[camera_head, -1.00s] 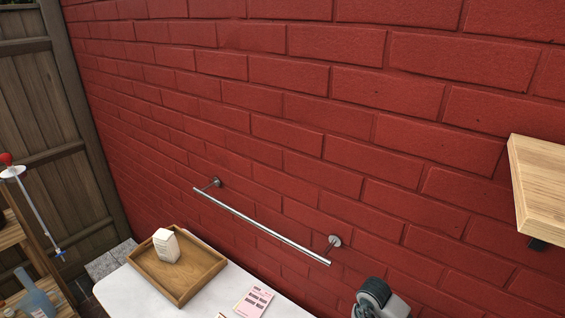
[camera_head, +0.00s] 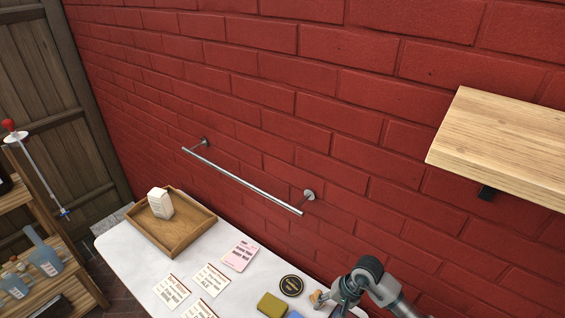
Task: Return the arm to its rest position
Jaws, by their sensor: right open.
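My right arm comes in at the bottom right. Its gripper (camera_head: 338,299) is low over the right part of the white table (camera_head: 128,262), at the picture's bottom edge. The gripper is open; its fingertips are small and partly cut off. A small tan object (camera_head: 316,297) shows right beside the fingers; I cannot tell whether they touch. My left gripper is not in view.
A wooden tray (camera_head: 205,228) with a white carton (camera_head: 160,203) stands at the table's far left. Cards (camera_head: 240,254), a round black coaster (camera_head: 291,285) and a yellow sponge (camera_head: 271,305) lie on the table. A metal rail (camera_head: 245,183) and a wooden shelf (camera_head: 500,145) are on the brick wall.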

